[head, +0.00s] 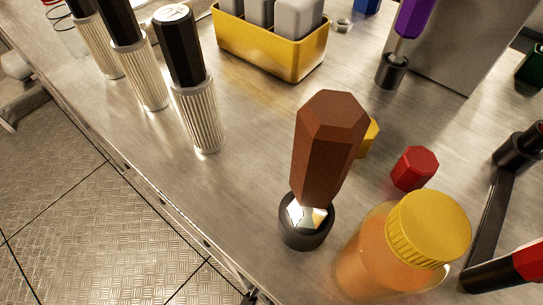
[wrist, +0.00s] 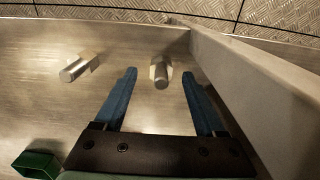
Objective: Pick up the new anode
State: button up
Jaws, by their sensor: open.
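My gripper (wrist: 158,74) shows in the wrist view with its two blue fingers apart and nothing held between them. A short silvery metal piece (wrist: 160,73) with a wider head and a round end lies on the metal surface, in line with the gap between the fingertips. A second similar silvery piece (wrist: 78,68) lies to the left, outside the left finger. Either could be the new anode; I cannot tell which. My gripper and these pieces do not show in the head view.
In the wrist view, a grey wall-like panel (wrist: 245,85) runs close along the right finger, and a green box (wrist: 37,164) sits at lower left. The head view shows a bench with pleated filters (head: 197,112), a yellow tray (head: 265,54), a brown-handled tool (head: 328,140) and a yellow-lidded jar (head: 385,260).

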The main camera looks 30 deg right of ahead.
notch_tip(320, 180, down, 3)
jog(key=shift+w+r+b, duration=0.1)
jog(key=shift+b, duration=0.35)
jog(key=shift+c, duration=0.3)
grip_shut()
jog(key=shift+r, duration=0.1)
